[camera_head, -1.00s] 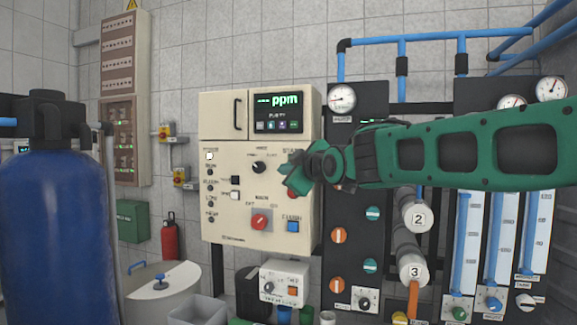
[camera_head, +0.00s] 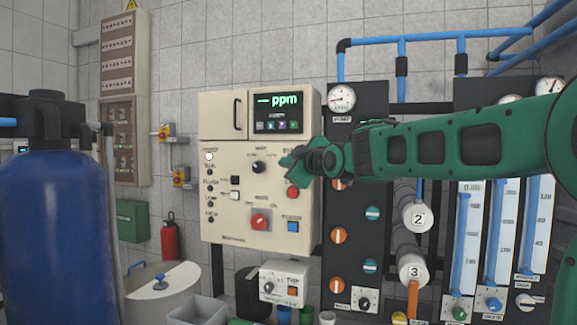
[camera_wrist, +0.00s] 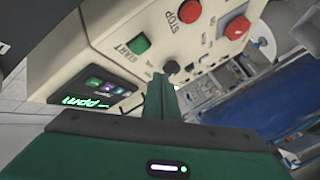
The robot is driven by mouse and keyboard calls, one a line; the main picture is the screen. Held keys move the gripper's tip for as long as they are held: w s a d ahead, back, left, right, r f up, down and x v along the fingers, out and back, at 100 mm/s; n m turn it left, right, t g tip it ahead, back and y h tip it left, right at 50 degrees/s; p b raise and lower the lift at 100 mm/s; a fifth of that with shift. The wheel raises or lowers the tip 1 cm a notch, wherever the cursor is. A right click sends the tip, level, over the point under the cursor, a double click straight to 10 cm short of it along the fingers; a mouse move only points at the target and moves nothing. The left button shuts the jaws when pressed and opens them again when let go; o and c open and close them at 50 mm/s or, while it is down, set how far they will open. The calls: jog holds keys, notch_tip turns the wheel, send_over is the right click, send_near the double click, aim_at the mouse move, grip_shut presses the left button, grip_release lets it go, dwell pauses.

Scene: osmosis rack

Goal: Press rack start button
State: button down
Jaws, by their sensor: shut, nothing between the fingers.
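My gripper (camera_head: 287,161) is shut and empty in front of the panel's upper right part. In the wrist view the closed fingertips (camera_wrist: 161,80) lie close to the black selector knob (camera_wrist: 171,67), below and right of the start button. I cannot tell whether they touch anything. The red stop button (camera_head: 292,192) is just below my gripper; it also shows in the wrist view (camera_wrist: 190,11).
A lit ppm display (camera_head: 278,113) is above the buttons. A red rotary switch (camera_head: 260,220) and a blue button (camera_head: 293,227) are lower on the panel. Gauges, pipes and flow tubes stand to the right. A blue tank (camera_head: 55,235) stands at the left.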

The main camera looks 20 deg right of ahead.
jog(key=shift+w+d, duration=0.65)
jog(key=shift+w, duration=0.2)
jog(key=shift+w+d, duration=0.6)
jog(key=shift+w, duration=0.25)
dwell(0.9)
jog(key=shift+w+d, duration=0.2)
jog(key=shift+d, duration=0.05)
jog(key=shift+w+d, duration=0.25)
jog(key=shift+w, duration=0.1)
dwell(0.9)
dwell(0.3)
jog(key=shift+s+a, duration=0.55)
jog(key=shift+s, duration=0.15)
jog(key=s+a, duration=0.1)
jog(key=s, duration=0.1)
jog(key=s+a, duration=0.2)
dwell(0.5)
